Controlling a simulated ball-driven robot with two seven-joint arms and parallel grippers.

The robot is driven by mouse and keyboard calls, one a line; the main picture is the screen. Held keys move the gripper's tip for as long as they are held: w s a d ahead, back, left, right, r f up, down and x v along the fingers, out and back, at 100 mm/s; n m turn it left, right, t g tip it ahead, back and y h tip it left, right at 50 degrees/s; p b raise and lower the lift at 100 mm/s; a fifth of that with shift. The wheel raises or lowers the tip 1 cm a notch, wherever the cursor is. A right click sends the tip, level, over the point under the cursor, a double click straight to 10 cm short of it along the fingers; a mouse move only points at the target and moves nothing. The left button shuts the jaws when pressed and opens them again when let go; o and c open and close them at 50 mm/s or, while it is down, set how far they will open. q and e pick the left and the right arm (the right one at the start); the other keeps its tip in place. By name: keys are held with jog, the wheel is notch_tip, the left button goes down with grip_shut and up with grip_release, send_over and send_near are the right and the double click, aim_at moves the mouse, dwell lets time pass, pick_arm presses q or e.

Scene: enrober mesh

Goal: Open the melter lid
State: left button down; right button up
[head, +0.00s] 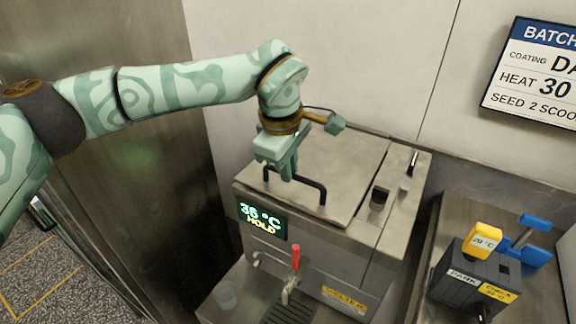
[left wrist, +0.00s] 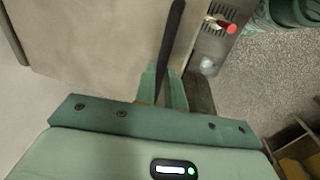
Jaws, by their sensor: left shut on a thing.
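The melter (head: 330,255) is a steel box with a green display reading 36 °C HOLD. Its lid (head: 335,160) is a flat steel plate lying closed on top, with a black bar handle (head: 308,184) along its front edge. My left gripper (head: 288,172) comes down from above onto the handle and is shut on it. In the left wrist view the dark handle bar (left wrist: 172,45) runs between the fingers (left wrist: 163,90), with the lid (left wrist: 90,45) beside it. The fingers hide part of the handle. My right gripper is not in view.
A red-handled tap (head: 295,258) stands out at the melter's front above a drip grate. A black switch (head: 379,198) and a small lever sit right of the lid. A dark holder (head: 470,285) with yellow and blue-handled tools stands at the right. A wall sign (head: 535,75) hangs behind.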

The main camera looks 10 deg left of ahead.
pick_arm(q)
jog(key=w+d+r+p, duration=0.1)
jog(key=w+r+p, duration=0.3)
jog(key=r+p, duration=0.3)
jog(key=w+d+r+p, duration=0.2)
jog(key=w+r+p, duration=0.2)
jog(key=r+p, duration=0.4)
jog(key=shift+d+r, duration=0.15)
jog(key=shift+r, duration=0.5)
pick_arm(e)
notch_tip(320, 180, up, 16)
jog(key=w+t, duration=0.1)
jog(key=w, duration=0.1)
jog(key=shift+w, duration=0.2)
pick_arm(q)
jog(key=shift+f, duration=0.1)
